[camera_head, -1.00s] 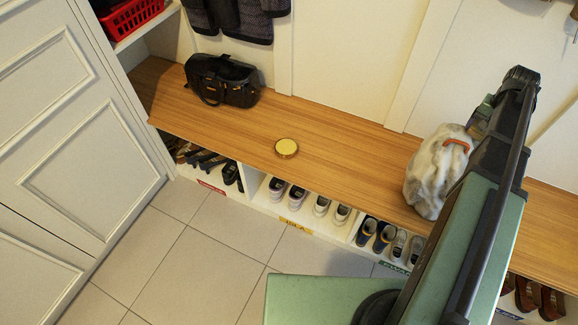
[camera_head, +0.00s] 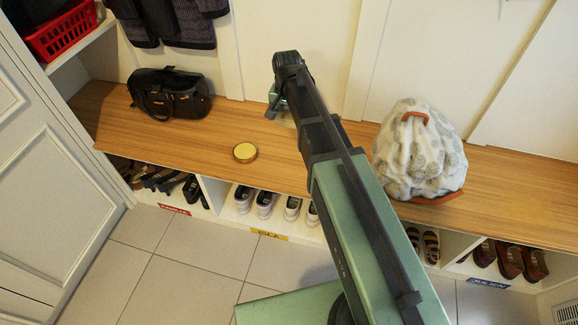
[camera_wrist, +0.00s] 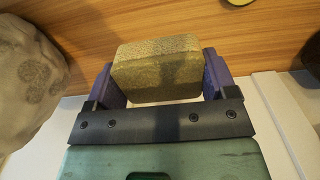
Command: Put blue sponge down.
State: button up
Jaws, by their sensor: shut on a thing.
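My gripper (camera_wrist: 160,76) is shut on a sponge-like block (camera_wrist: 157,58) in the wrist view, with one purple finger on each side. The block looks olive-tan there, not blue. It is held over the wooden bench top (camera_wrist: 95,22); the gap beneath it is hard to judge. In the head view my arm reaches over the bench between the round tin and the patterned bag. My gripper and the block are mostly hidden there behind the arm's end.
A round yellow-topped tin (camera_head: 245,152) lies on the bench (camera_head: 300,150), left of my arm. A black bag (camera_head: 172,93) stands farther left. A patterned bag (camera_head: 418,150) stands right of my arm. Shoe cubbies are below. Bare bench lies between the tin and the patterned bag.

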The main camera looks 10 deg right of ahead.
aim_at(288, 163)
notch_tip(288, 163, down, 20)
jog(key=b, duration=2)
jog(key=shift+f, duration=0.25)
jog(key=shift+r, duration=0.3)
jog(key=shift+f, duration=0.15)
jog(key=o, duration=0.8)
notch_tip(288, 163, up, 13)
jog(key=p, duration=1.2)
jog(key=s+n, duration=0.6)
jog(key=s, duration=1.4)
jog(key=r+p, duration=1)
jog(key=p, duration=0.1)
jog(key=r+p, duration=1)
jog(key=r, duration=0.1)
jog(key=r+p, duration=1.1)
jog(key=shift+w+d+p, duration=0.1)
jog(key=shift+w+p, duration=0.2)
jog(key=shift+w, duration=0.05)
